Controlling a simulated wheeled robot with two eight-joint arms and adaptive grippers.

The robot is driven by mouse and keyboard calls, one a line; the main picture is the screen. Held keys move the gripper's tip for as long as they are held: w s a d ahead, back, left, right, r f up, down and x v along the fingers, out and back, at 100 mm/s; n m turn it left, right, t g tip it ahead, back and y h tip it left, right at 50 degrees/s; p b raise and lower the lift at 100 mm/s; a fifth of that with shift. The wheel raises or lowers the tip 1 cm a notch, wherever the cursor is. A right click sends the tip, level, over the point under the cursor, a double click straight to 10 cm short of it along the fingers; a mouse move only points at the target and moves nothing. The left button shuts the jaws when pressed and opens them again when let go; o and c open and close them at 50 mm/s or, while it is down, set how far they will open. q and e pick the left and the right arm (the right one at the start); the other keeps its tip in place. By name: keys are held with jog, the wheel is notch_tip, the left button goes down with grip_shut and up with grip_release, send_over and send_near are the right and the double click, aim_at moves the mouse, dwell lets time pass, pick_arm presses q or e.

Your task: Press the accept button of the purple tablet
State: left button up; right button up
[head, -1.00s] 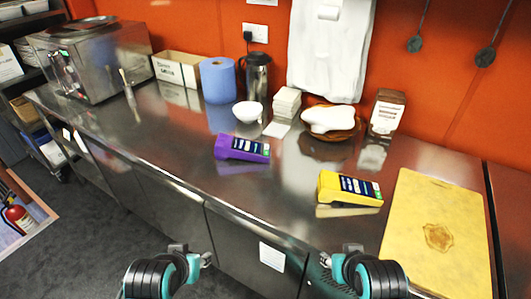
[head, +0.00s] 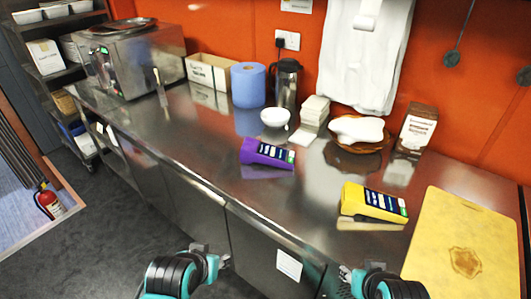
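The purple tablet (head: 267,154) is a wedge-shaped device on the steel counter, left of a similar yellow device (head: 373,203). Its dark screen faces up and carries pale labels; the separate buttons are too small to tell apart. My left gripper (head: 226,262) is in front of the counter's front edge, below and left of the purple tablet and well apart from it. My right gripper (head: 344,270) is in front of the counter too, below the yellow device. Both grippers look small, and whether their fingers are open or shut is unclear.
The steel counter (head: 215,175) has free room in front of the purple tablet. Behind it stand a white bowl (head: 275,117), a stack of napkins (head: 314,111), a blue paper roll (head: 248,85) and a flask (head: 286,84). A yellow board (head: 465,240) lies at the right.

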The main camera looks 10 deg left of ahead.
grip_shut()
dwell(1.1)
